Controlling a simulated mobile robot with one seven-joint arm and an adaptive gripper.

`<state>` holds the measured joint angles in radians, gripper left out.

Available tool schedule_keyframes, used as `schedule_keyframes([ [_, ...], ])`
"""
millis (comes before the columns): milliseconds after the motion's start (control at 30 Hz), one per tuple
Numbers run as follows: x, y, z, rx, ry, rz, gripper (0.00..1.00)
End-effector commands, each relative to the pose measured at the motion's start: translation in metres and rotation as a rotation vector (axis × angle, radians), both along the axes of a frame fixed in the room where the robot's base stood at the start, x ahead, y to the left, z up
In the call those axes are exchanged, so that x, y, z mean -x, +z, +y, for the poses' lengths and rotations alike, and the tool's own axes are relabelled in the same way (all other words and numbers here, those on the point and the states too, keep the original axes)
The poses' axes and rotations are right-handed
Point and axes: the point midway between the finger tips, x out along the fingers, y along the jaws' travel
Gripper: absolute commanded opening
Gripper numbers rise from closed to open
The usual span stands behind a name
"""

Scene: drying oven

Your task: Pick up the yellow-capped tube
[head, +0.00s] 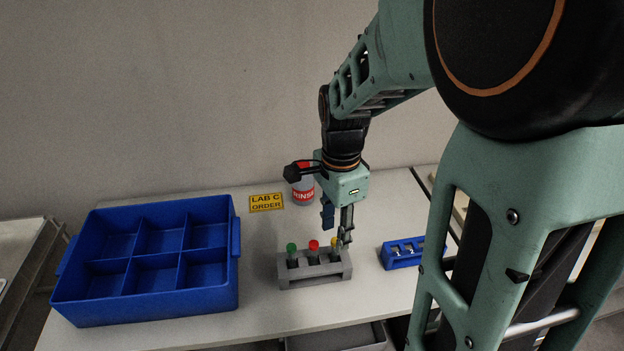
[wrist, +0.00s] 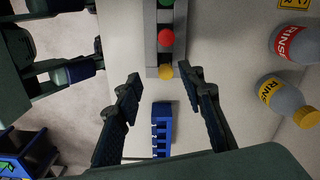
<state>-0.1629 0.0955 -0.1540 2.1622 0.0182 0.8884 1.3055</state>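The yellow-capped tube (wrist: 165,72) stands in the end slot of a grey rack (head: 315,274), beside a red-capped tube (head: 314,246) and a green-capped tube (head: 291,248). In the head view its yellow cap (head: 334,240) is partly hidden by my gripper (head: 338,232). In the wrist view my gripper (wrist: 159,80) is open, its two fingers apart with nothing between their tips but the area around the yellow cap. The tips are close to the yellow-capped end of the rack. The tube's body is hidden below its cap in the wrist view.
A blue rack (head: 402,252) stands right of the grey rack. A blue bin with several compartments (head: 237,262) is at left. A red-labelled rinse bottle (head: 303,190) stands behind, near a yellow sign (head: 266,202). A yellow-capped rinse bottle (wrist: 283,98) also shows in the wrist view.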

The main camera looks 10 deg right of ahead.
Motion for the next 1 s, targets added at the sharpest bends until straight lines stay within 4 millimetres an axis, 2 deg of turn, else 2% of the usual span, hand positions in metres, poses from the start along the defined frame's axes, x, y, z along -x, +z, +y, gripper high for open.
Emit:
schedule_keyframes([
  [233, -0.002, -0.02, -0.002, 0.0, -0.002, 0.001, 0.36],
  [500, -0.007, -0.056, -0.006, -0.001, -0.002, 0.0, 0.36],
  [800, -0.008, -0.061, -0.006, -0.001, -0.001, -0.003, 0.36],
  [867, -0.008, -0.061, -0.006, -0.001, -0.001, -0.003, 0.32],
  [1000, -0.008, -0.061, -0.006, -0.001, -0.001, -0.004, 0.16],
])
